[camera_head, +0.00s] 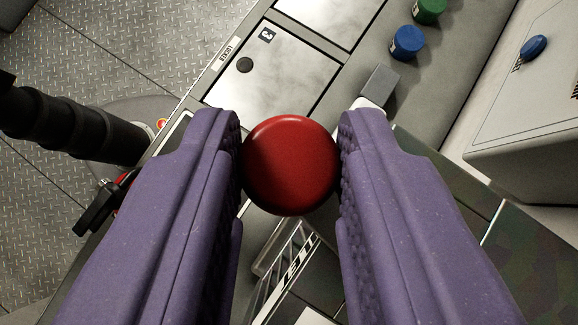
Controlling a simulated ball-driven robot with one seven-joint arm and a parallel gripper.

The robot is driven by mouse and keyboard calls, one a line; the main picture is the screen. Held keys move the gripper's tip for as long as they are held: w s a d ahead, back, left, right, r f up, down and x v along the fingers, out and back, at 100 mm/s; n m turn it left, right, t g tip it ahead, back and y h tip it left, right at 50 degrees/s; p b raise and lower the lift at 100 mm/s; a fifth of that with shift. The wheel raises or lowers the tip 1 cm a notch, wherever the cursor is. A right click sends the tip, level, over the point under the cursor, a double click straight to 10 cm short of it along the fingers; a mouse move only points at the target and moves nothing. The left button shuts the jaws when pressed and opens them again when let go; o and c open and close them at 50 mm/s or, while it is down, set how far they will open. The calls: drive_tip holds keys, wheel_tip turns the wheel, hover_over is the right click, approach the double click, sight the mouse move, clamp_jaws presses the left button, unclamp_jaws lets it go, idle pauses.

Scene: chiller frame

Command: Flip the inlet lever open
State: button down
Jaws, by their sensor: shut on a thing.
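A round, glossy red knob (291,165) sits between the fingers of my gripper (290,160), in the middle of the view. The purple, ribbed fingers touch it from left and right and are shut on it. I see its rounded top. Whatever it joins to below is hidden, so I cannot tell for sure that it is the end of the inlet lever.
A panel with a lid marked 3 (268,75) lies behind. Blue (407,42) and green (429,10) caps and a grey block (379,86) stand at upper right. A grey cabinet (525,110) is at right. A black ribbed hose (70,125) and a black-and-red handle (100,208) are at left.

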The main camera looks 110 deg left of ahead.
drive_tip(key=shift+s+d+n+g+h+p, duration=0.15)
drive_tip(key=shift+d+n+g+h+p, duration=0.2)
drive_tip(key=shift+d+n, duration=0.35)
drive_tip(key=shift+s+d+n+g+h+p, duration=0.1)
drive_tip(key=shift+d+n+g+h+p, duration=0.1)
drive_tip(key=shift+d+n+g, duration=0.35)
drive_tip(key=shift+d, duration=0.1)
drive_tip(key=c, duration=0.9)
unclamp_jaws()
drive_tip(key=shift+d, duration=0.15)
drive_tip(key=shift+o, duration=0.2)
drive_tip(key=shift+r, duration=0.1)
drive_tip(key=s+r, duration=0.2)
drive_tip(key=s, duration=0.6)
drive_tip(key=s+r+b, duration=0.1)
drive_tip(key=s+r, duration=0.1)
drive_tip(key=s, duration=0.6)
drive_tip(key=shift+d+r, duration=0.35)
drive_tip(key=shift+d, duration=0.1)
